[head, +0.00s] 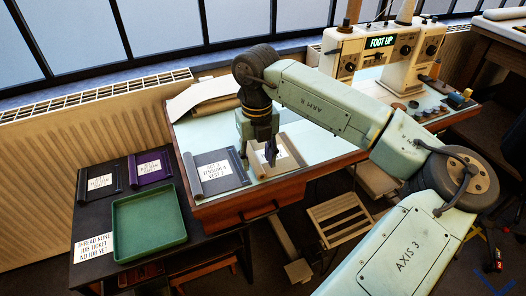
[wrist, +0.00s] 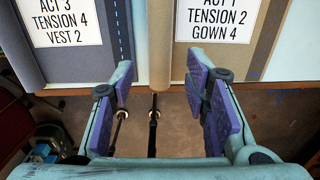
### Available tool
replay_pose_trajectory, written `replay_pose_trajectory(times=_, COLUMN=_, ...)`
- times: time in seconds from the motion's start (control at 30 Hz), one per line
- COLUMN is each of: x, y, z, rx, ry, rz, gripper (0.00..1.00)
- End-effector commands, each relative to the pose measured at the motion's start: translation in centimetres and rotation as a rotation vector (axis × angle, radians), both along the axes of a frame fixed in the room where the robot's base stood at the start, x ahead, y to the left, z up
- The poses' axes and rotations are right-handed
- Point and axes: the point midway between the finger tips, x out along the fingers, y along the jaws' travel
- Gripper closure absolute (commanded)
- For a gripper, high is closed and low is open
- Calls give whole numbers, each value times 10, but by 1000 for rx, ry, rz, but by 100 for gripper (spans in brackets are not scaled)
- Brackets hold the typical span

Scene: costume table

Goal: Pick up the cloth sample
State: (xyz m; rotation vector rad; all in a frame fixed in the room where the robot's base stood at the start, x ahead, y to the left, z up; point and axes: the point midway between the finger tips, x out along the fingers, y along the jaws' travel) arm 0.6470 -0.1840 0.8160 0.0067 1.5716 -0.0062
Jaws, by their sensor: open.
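A grey cloth sample (head: 238,183) with a white label lies at the left end of the pale worktable; the wrist view (wrist: 75,65) reads "ACT 3 TENSION 4 VEST 2". A tan-brown sample (head: 290,166) lies to its right, partly hidden by my gripper; in the wrist view (wrist: 215,60) its label reads "ACT 1 TENSION 2 GOWN 4". Its rolled tan edge (wrist: 159,45) appears between and beyond my fingers. My gripper (head: 271,160) is open and empty, over the tan sample in the head view. In the wrist view (wrist: 160,108) the purple finger pads are apart. I cannot tell its height.
A dark side table (head: 92,237) holds a green tray (head: 150,225), a purple sample (head: 151,179), a dark sample (head: 82,187) and a paper ticket (head: 93,247). A sewing machine (head: 375,50) stands at the back right. A wooden stool (head: 340,215) is below the worktable.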

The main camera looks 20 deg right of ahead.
Motion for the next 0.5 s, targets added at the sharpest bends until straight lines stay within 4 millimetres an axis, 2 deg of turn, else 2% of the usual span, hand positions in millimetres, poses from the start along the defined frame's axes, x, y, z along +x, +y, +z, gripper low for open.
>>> replay_pose_trajectory(times=0.2, x=0, y=0, z=-19, rx=0, ry=-1, rz=0, gripper=57)
replay_pose_trajectory(times=0.4, x=0, y=0, z=-20, rx=0, ry=-1, rz=0, gripper=57)
replay_pose_trajectory(times=0.5, x=0, y=0, z=-20, rx=0, ry=-1, rz=0, gripper=64)
